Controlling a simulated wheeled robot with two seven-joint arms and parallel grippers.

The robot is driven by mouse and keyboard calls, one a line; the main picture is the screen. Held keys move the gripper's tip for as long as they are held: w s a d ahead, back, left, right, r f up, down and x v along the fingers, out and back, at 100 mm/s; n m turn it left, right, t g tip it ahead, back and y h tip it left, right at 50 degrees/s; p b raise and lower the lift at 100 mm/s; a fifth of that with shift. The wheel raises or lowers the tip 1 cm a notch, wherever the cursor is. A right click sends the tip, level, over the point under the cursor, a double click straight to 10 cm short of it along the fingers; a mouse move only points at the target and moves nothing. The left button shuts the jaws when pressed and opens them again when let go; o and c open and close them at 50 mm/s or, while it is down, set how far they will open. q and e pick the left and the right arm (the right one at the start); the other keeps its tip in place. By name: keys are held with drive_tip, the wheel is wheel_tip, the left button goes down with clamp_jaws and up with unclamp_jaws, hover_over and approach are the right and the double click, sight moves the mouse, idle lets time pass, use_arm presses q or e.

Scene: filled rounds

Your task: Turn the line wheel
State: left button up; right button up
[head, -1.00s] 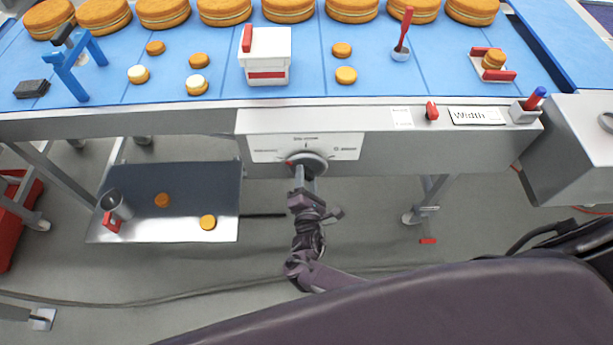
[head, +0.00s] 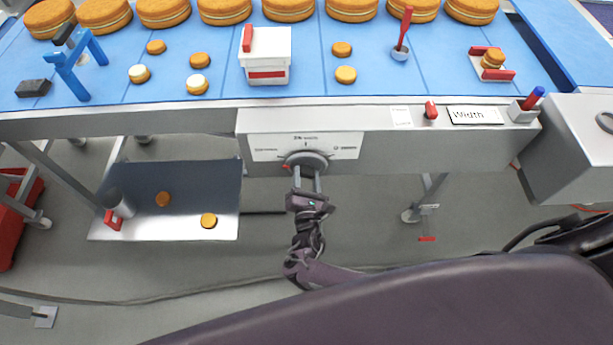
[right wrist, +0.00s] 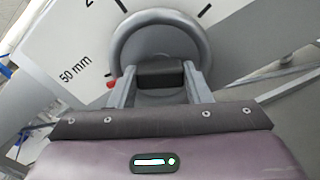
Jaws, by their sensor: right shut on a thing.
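The line wheel (head: 306,160) is a round grey knob on the front panel of the conveyor, in front of a white dial plate (head: 345,147) with printed marks. A small red mark shows at its lower left. In the right wrist view the wheel (right wrist: 160,30) is a thick grey ring, and "50 mm" is printed on the plate to its left. My right gripper (head: 307,182) comes from below, its two fingers reaching the wheel. In the right wrist view its fingers lie on either side of a dark block at the wheel's lower middle. My left gripper is not in view.
The blue conveyor (head: 370,70) above carries cakes, small biscuits and a white box (head: 266,60). A "Width" label (head: 476,116) and red switch (head: 431,110) sit right of the wheel. A metal tray (head: 180,226) hangs lower left. The floor below the wheel is open.

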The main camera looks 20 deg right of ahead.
drive_tip(key=o, duration=1)
drive_tip(key=v, duration=0.8)
drive_tip(key=shift+p, duration=0.3)
